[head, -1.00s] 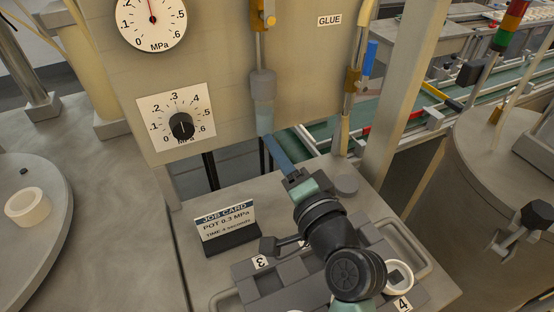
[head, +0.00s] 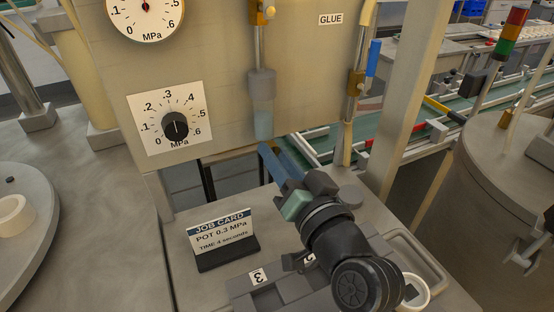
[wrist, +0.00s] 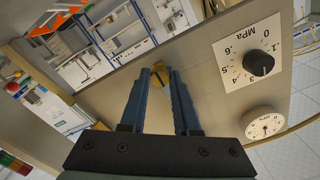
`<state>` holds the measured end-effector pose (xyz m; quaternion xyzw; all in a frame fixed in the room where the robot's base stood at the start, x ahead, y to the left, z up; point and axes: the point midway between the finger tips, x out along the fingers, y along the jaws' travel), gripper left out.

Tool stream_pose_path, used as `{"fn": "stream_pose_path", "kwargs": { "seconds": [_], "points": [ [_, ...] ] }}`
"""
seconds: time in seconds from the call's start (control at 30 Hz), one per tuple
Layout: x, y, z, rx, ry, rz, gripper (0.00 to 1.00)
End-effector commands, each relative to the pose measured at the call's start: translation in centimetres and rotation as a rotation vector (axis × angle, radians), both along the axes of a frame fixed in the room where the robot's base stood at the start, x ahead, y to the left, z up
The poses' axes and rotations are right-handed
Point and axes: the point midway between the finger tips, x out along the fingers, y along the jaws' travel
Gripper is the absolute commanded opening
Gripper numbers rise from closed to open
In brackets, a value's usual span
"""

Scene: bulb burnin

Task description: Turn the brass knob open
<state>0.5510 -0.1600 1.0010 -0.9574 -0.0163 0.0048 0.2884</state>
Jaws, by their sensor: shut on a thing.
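My gripper (wrist: 159,78) points forward with its two blue fingers a small gap apart. In the wrist view a brass-coloured piece, the brass knob (wrist: 159,68), shows between the fingertips, and the jaws are shut on it. In the head view my gripper (head: 268,150) is just below the pale nozzle at the panel's lower edge; the held knob is hidden there. How far the knob is turned cannot be made out.
The panel carries a pressure dial with a black knob (head: 175,127) and a round gauge (head: 146,12). Brass fittings are at the top pipe (head: 262,12) and beside a blue lever (head: 357,82). A job card (head: 222,240) stands left of my arm. A numbered tray lies below.

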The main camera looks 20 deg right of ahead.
Motion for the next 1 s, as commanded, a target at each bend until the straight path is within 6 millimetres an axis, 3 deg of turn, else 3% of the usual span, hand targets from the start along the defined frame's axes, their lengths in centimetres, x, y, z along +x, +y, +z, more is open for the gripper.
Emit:
{"fn": "stream_pose_path", "kwargs": {
  "seconds": [0.47,0.5,0.63,1.0],
  "points": [
    [-0.02,-0.02,-0.1,-0.013,0.002,-0.001,0.0],
    [-0.02,-0.02,-0.1,-0.013,0.002,-0.001,0.37],
    [-0.01,-0.01,-0.07,-0.012,0.002,0.0,0.59],
    [-0.5,-0.06,-0.09,-0.011,0.002,-0.001,0.59]
  ]
}}
